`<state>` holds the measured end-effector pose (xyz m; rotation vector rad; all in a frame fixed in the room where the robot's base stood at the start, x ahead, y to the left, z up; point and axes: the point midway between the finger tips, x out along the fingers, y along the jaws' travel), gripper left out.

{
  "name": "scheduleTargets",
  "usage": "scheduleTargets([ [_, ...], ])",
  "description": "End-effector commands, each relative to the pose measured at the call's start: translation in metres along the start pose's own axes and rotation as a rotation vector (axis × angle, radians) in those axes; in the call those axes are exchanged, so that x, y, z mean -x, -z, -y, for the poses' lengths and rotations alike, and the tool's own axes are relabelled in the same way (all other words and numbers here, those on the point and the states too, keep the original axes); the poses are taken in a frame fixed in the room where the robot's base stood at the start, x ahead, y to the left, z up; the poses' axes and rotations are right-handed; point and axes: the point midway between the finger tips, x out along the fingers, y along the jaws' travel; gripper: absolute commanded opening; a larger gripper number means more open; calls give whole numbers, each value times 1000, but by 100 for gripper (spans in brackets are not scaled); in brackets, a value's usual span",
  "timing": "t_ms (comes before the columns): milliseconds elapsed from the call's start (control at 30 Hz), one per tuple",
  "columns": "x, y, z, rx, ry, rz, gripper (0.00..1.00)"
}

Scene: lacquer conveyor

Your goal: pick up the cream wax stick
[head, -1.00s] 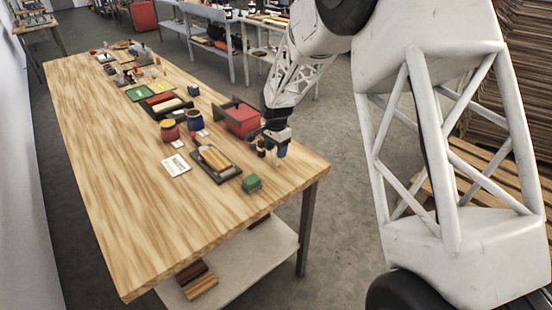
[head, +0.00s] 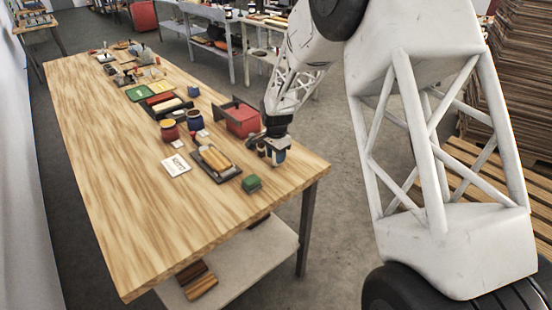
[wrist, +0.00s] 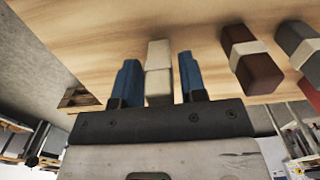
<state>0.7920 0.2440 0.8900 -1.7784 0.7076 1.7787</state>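In the wrist view, the cream wax stick (wrist: 158,72) stands out pale against the wood, with a lighter band across it. It lies between the two blue fingertips of my gripper (wrist: 159,82). The fingers are apart, with a visible gap on each side of the stick, wider on the right. In the head view, my gripper (head: 273,159) is low over the near right end of the table (head: 130,190). The cream stick cannot be made out there, near the gripper.
In the wrist view, a brown stick (wrist: 263,75) and a grey stick (wrist: 296,38) lie to the right. In the head view, a green block (head: 251,184), a dark tray (head: 229,175) and a red box (head: 241,122) are close by. The table's left side is clear.

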Motion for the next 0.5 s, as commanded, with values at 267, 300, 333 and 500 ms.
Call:
scheduleTargets([
  [267,0,0,0,0,0,0,1],
  [300,0,0,0,0,0,0,1],
  [333,0,0,0,0,0,0,1],
  [500,1,0,0,0,0,0,1],
])
